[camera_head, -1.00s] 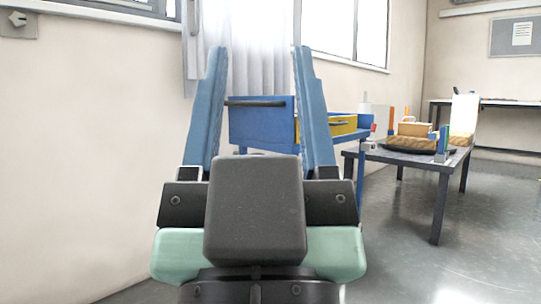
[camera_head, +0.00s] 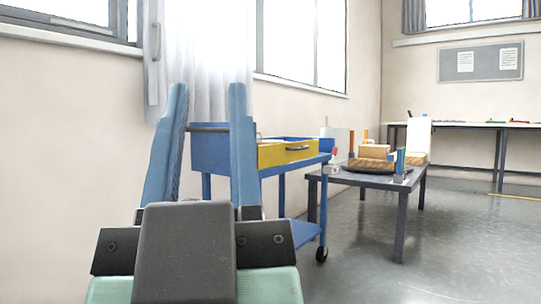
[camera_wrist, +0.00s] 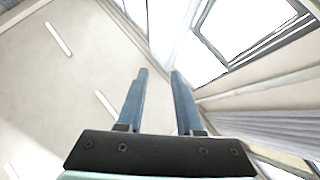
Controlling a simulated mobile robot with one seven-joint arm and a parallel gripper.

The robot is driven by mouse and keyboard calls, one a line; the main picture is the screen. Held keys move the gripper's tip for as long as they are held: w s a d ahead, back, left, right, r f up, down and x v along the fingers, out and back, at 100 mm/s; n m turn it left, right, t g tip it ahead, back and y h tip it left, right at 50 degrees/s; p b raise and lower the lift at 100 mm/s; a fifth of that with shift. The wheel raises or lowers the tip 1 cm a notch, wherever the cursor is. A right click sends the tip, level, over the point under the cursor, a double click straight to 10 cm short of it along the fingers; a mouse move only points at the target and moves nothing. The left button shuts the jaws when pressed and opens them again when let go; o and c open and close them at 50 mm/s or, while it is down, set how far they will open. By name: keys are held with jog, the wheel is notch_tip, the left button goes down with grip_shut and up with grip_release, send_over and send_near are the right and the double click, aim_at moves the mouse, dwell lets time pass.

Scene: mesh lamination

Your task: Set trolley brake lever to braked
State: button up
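The blue trolley (camera_head: 210,151) with a yellow drawer front (camera_head: 285,153) stands ahead by the wall, in the middle of the head view. A dark wheel (camera_head: 322,254) shows at its near right leg. My gripper (camera_head: 208,95) is in front of the trolley in the picture and covers part of it. Its two blue fingers are apart with nothing between them. The wrist view shows the same open gripper (camera_wrist: 159,75) pointing up toward the ceiling and windows, with no trolley in view. I cannot make out the brake lever.
A dark table (camera_head: 380,180) holding a tray, blocks and a white panel stands right of the trolley. A long bench (camera_head: 470,125) runs along the back wall. The grey floor (camera_head: 440,250) at the right is clear. A curtain (camera_head: 200,60) hangs behind the trolley.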

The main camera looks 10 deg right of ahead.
notch_tip(320, 180, up, 2)
jog(key=shift+r+p, duration=0.25)
jog(key=shift+p, duration=0.9)
jog(key=c, duration=0.5)
notch_tip(320, 180, up, 30)
jog(key=p, duration=2.9)
jog(key=shift+f+p, duration=0.1)
jog(key=shift+p, duration=0.2)
grip_shut()
jog(key=shift+f, duration=0.1)
